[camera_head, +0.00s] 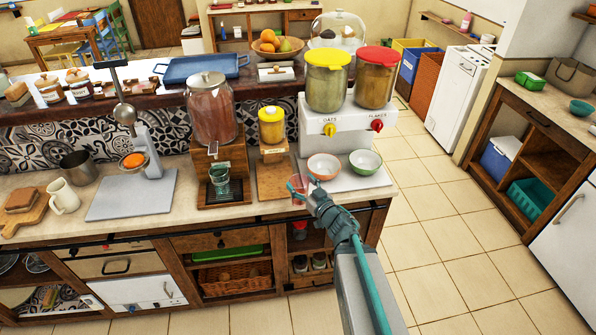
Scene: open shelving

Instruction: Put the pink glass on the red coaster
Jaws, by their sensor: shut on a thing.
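My gripper (302,188) is shut on the pink glass (298,190). I cannot make out a red coaster for certain. A small red thing (300,230) shows in the open shelf below the glass, too small to identify.
A wooden dispenser stand with a green glass (220,180) is to the left. A yellow-lidded jar (272,126) on a wooden stand is behind.

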